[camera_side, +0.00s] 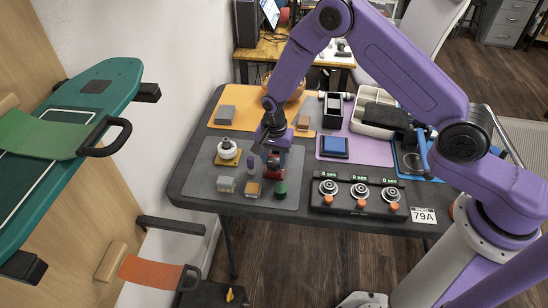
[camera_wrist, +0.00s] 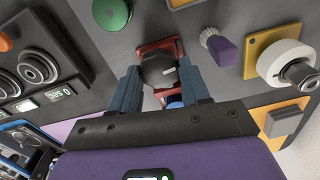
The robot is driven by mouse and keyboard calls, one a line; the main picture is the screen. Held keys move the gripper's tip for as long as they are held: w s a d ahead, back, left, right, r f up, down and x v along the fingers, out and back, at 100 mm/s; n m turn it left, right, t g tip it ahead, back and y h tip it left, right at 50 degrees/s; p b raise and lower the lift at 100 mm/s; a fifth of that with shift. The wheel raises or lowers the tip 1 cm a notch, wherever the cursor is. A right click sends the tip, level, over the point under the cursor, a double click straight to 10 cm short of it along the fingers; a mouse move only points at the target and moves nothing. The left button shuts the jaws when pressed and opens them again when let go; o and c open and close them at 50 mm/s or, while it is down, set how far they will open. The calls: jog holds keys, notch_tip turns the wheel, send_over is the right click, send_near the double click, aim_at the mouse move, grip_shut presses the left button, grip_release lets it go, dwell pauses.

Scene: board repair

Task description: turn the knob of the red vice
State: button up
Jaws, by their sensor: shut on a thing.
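The red vice (camera_side: 274,172) stands on the grey mat in the side view, partly hidden by my gripper (camera_side: 273,148) above it. In the wrist view the red frame of the vice (camera_wrist: 172,46) shows around its dark knob (camera_wrist: 158,70), which has a pale mark on its face. My gripper (camera_wrist: 158,76) has one finger on each side of the knob and is shut on it. The side view does not show the knob clearly.
A black timer panel (camera_side: 357,196) lies to the right. Blocks and a pale bin (camera_side: 377,95) stand farther back.

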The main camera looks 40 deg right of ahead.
aim_at(274, 161)
dwell(0.3)
jog(key=o, duration=1.1)
jog(key=shift+c, duration=0.2)
notch_tip(274, 161, up, 17)
jog(key=shift+r, duration=0.2)
